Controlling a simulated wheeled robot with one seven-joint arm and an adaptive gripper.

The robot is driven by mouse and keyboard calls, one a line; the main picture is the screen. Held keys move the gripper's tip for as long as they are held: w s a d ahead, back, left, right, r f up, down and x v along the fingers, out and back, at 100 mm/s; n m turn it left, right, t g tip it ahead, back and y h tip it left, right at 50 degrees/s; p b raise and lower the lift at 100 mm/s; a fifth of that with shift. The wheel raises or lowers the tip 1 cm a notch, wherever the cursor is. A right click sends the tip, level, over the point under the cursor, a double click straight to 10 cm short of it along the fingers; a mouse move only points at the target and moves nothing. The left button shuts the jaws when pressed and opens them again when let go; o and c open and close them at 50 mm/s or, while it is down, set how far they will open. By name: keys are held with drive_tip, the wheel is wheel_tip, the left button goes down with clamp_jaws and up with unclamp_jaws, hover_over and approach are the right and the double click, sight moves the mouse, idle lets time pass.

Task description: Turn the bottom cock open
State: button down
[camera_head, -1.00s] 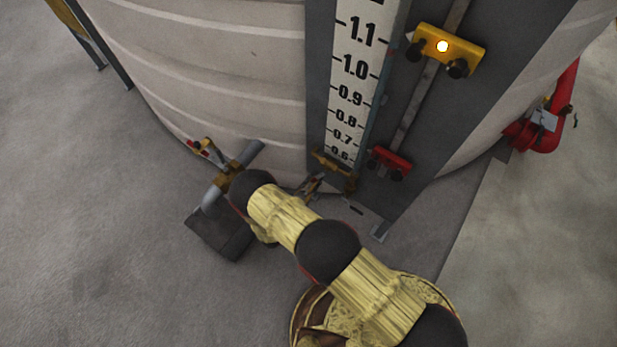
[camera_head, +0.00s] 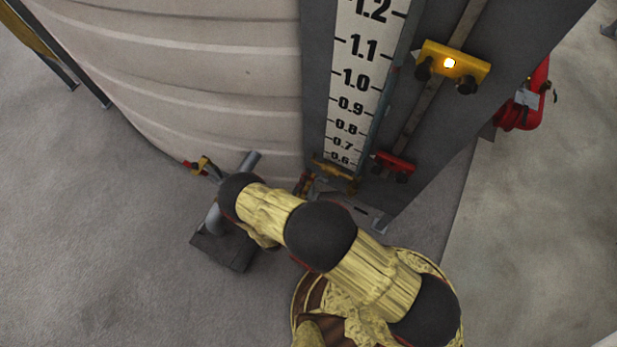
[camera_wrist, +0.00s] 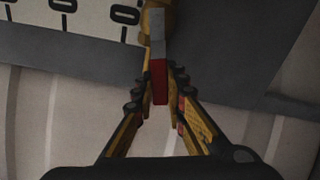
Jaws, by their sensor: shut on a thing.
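The bottom cock (camera_head: 335,176) is a brass fitting at the foot of the white level gauge in the head view. In the wrist view its brass body (camera_wrist: 158,22) is at the top, with a grey lever ending in a red grip (camera_wrist: 159,82) that points down toward me. My gripper (camera_wrist: 162,88) is shut on the red grip, one finger on each side. In the head view my gripper (camera_head: 304,184) is small beside the cock, just left of it, and my arm partly hides the area below.
The gauge board (camera_head: 355,90) stands against the pale ribbed tank (camera_head: 210,70). A yellow lamp block (camera_head: 452,66) and a red block (camera_head: 393,166) sit right of it. A grey pipe with a valve (camera_head: 213,215) stands left of my arm. Open floor lies farther left.

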drive_tip(key=shift+a+r+m, duration=0.1)
drive_tip(key=shift+r+m, duration=0.35)
drive_tip(key=shift+m, duration=0.35)
drive_tip(key=shift+r+m, duration=0.45)
drive_tip(key=shift+m, duration=0.35)
drive_tip(key=c, duration=1.8)
unclamp_jaws()
drive_tip(key=shift+o, duration=0.2)
drive_tip(key=shift+r, duration=0.1)
drive_tip(key=shift+s, duration=0.1)
drive_tip(key=v, duration=1.1)
drive_tip(key=shift+s+a, duration=0.2)
drive_tip(key=shift+s, duration=0.15)
